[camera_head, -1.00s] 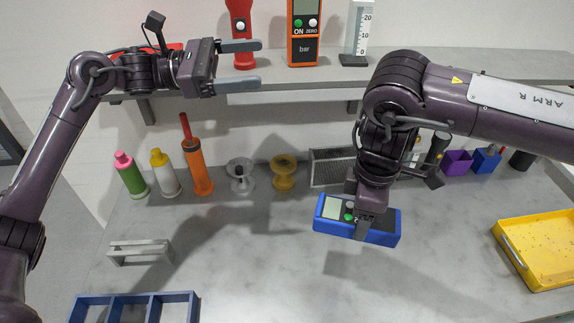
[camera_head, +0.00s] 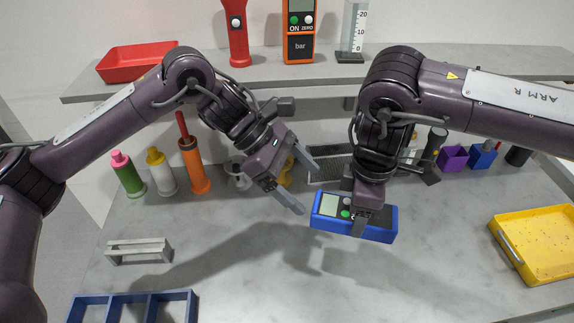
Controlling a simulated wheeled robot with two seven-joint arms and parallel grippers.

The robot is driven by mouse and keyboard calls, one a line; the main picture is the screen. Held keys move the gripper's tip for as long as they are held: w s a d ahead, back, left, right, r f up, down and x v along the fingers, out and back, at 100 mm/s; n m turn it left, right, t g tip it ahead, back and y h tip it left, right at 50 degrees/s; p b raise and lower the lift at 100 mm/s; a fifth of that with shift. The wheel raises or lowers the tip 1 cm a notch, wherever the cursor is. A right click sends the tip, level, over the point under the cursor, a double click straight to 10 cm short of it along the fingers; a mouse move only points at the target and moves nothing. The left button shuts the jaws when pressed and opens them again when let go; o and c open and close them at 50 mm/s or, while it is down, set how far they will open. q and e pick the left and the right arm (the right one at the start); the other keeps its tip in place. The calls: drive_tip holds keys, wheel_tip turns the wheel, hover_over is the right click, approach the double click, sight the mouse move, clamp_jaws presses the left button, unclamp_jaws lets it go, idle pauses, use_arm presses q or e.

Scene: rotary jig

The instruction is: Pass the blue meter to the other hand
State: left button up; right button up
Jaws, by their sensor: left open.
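The blue meter (camera_head: 380,226) is a blue box with a pale screen and small round buttons. It is held above the grey table, its long side running left to right. My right gripper (camera_head: 360,224) is closed over its middle from above, one finger showing on the front face. My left gripper (camera_head: 304,188) is open and empty just left of the meter. Its fingers point right and down toward the meter's left end, apart from it. The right gripper's far finger is hidden.
A yellow tray (camera_head: 548,247) lies at the right and a blue divided tray (camera_head: 133,309) at the front left. A grey handled rack (camera_head: 138,251) stands behind the divided tray. Bottles and spools line the back. A shelf (camera_head: 433,63) runs above. The front middle is clear.

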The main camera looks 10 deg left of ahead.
sight(320, 198)
use_arm(q)
drive_tip(key=x, duration=0.7)
drive_tip(key=shift+d+f, duration=0.2)
drive_tip(key=shift+d, duration=0.1)
drive_tip(key=shift+w, duration=0.1)
drive_tip(key=c, duration=1.1)
drive_tip(key=shift+c, duration=0.3)
use_arm(e)
drive_tip(key=o, duration=1.2)
